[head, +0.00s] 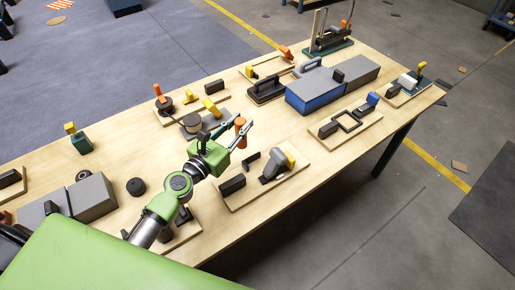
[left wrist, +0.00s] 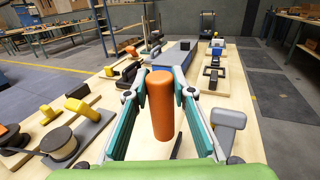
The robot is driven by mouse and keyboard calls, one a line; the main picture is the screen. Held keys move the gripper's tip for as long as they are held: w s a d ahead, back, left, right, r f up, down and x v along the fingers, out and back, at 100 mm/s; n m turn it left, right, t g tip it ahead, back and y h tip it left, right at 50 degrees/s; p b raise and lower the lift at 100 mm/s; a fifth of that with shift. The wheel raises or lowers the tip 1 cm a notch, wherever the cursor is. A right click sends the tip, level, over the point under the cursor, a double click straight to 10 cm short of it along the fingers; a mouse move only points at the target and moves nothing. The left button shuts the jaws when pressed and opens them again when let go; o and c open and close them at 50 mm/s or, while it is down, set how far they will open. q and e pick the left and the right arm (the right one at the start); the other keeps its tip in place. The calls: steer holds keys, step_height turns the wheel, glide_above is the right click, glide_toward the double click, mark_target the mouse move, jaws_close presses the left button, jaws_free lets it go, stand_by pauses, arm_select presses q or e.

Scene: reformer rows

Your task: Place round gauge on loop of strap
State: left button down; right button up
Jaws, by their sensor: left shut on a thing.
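My left gripper (head: 234,136) is shut on an orange cylinder (left wrist: 162,104), which looks like the round gauge. The cylinder stands upright between the two teal fingers in the left wrist view, and its orange top (head: 240,122) shows in the head view. It is held above the middle of the wooden table. A dark square loop (head: 348,122) on a wooden board at the right may be the loop of strap, but I cannot tell for sure. My right gripper is not in view.
The wooden table (head: 240,218) carries several boards with fixtures. A grey and blue block (head: 312,94) stands beyond the gripper. A spool (left wrist: 58,144) is at the lower left of the wrist view.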

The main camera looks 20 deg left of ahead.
arm_select(q)
steer(key=d+f+b, duration=0.1)
steer(key=f+b, duration=0.1)
steer(key=f, duration=0.1)
steer(key=d+f+b, duration=0.2)
steer(key=f, duration=0.1)
steer(key=d+f+b, duration=0.2)
steer(key=f+b, duration=0.1)
steer(key=shift+w+d+f, duration=0.1)
steer(key=shift+w+f, duration=0.05)
steer(key=shift+f, duration=0.1)
